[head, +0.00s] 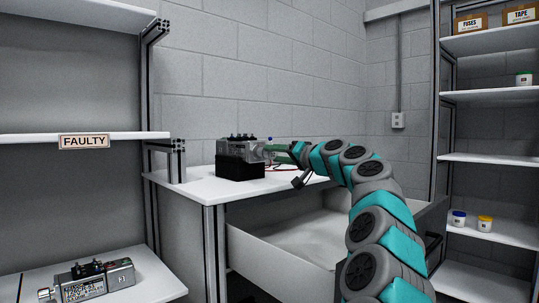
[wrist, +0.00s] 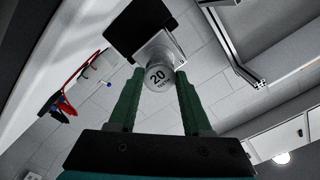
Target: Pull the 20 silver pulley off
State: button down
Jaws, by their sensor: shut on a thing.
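The silver pulley, marked "20 TEETH" (wrist: 158,77), sits at the end of a silver motor (wrist: 166,47) in the wrist view. My gripper (wrist: 159,82) has its two green fingers on either side of the pulley and is shut on it. In the head view, the motor (head: 243,149) lies in a black holder (head: 240,168) on the white bench. My gripper (head: 274,148) reaches it from the right there. The pulley is too small and covered by the fingers to make out in the head view.
An open drawer (head: 300,232) juts out below the bench. Another motor (head: 92,281) lies on the lower left shelf, under the "FAULTY" sign (head: 84,142). Shelves with boxes and jars stand at right.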

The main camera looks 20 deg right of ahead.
jog(key=shift+s+d+b, duration=0.25)
jog(key=shift+s+b, duration=0.1)
jog(key=shift+s, duration=0.25)
jog(key=shift+s+d, duration=0.1)
jog(key=shift+s, duration=0.25)
jog(key=shift+s+d+b, duration=0.25)
jog(key=shift+s+b, duration=0.15)
jog(key=shift+s, duration=0.2)
jog(key=b+v, duration=0.2)
jog(key=v, duration=0.3)
jog(key=shift+s+d, duration=0.15)
jog(key=shift+s, duration=0.2)
jog(key=shift+s, duration=0.1)
